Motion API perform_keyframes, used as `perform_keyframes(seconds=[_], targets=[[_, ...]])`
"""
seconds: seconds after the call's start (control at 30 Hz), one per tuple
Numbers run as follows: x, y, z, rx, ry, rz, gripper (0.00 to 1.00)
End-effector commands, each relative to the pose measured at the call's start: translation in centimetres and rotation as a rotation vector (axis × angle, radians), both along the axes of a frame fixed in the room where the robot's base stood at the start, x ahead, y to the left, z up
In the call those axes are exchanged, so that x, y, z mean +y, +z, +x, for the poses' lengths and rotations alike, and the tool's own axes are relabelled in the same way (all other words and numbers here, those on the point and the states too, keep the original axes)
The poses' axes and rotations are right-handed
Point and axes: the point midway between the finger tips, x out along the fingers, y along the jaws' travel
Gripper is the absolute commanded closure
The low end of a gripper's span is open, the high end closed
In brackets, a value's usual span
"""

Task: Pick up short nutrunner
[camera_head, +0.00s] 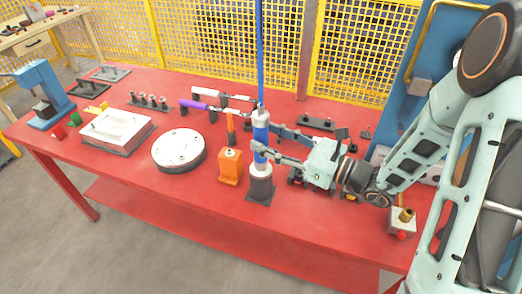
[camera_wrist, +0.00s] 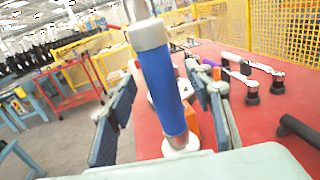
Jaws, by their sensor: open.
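A blue upright cylindrical tool with silver-white collars, which I take to be the short nutrunner (camera_head: 261,134), stands in a dark holder (camera_head: 260,187) on the red table. A thin blue line rises from its top. My gripper (camera_head: 268,140) reaches in from the right at the height of its blue body, with one finger on either side. In the wrist view the blue body (camera_wrist: 160,82) rises between the spread fingers of my gripper (camera_wrist: 160,100). The fingers are open, with a gap showing on the left side. Whether the right finger touches it, I cannot tell.
An orange tool in a stand (camera_head: 230,164) is close to the left of the holder. A round white part (camera_head: 179,150) and a white rectangular part (camera_head: 115,128) lie farther left. Purple-handled (camera_head: 194,105) and white-handled (camera_head: 207,91) tools lie behind. The table's front edge is mostly clear.

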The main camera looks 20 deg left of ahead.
Motion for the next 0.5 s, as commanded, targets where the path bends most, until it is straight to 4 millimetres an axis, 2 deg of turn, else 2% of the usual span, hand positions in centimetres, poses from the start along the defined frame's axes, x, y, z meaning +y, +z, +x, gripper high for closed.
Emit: perform_keyframes(seconds=[0.1,0.2,0.43,0.5], targets=[[1.7,0.1,0.4,0.000,0.004,0.001,0.53],[2.4,0.0,0.7,0.000,0.002,0.000,0.53],[2.5,0.0,0.8,-0.001,0.000,0.000,0.53],[2.5,0.0,0.8,-0.001,0.000,0.000,0.59]])
